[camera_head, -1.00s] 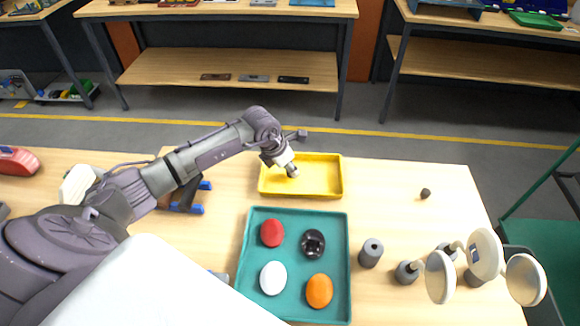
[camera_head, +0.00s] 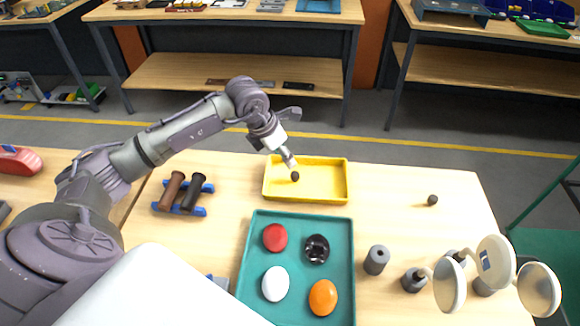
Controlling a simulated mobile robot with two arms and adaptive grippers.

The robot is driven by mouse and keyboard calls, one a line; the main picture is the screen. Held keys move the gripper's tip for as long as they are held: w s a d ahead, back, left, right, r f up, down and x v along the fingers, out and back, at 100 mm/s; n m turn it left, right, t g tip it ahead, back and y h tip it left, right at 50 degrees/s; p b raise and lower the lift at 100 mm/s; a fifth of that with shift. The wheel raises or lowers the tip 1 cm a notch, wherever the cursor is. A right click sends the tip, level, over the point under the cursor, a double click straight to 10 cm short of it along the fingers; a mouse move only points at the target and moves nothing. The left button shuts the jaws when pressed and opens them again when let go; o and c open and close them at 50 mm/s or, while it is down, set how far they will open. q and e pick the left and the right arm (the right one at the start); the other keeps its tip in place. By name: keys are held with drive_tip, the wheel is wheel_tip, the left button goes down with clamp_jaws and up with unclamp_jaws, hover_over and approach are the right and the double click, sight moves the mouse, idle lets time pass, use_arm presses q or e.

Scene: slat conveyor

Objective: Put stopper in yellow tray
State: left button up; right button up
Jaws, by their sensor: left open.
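The yellow tray (camera_head: 335,183) sits on the table behind the teal tray. A small dark stopper (camera_head: 295,176) shows inside the yellow tray's outline, just below the fingertips of my left gripper (camera_head: 290,163). That gripper is open and points down over the tray's left half; a small gap seems to part it from the stopper. A second small dark stopper-like piece (camera_head: 432,200) lies alone on the table to the right. My right gripper is not in view.
A teal tray (camera_head: 247,262) in front holds red, black, white and orange round pieces. A grey cylinder (camera_head: 376,260) and several white discs on stems (camera_head: 494,262) stand to the right. Brown and black grips lie on a blue rack (camera_head: 184,209) at left.

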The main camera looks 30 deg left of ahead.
use_arm(q)
drive_tip(key=shift+v, duration=1.45)
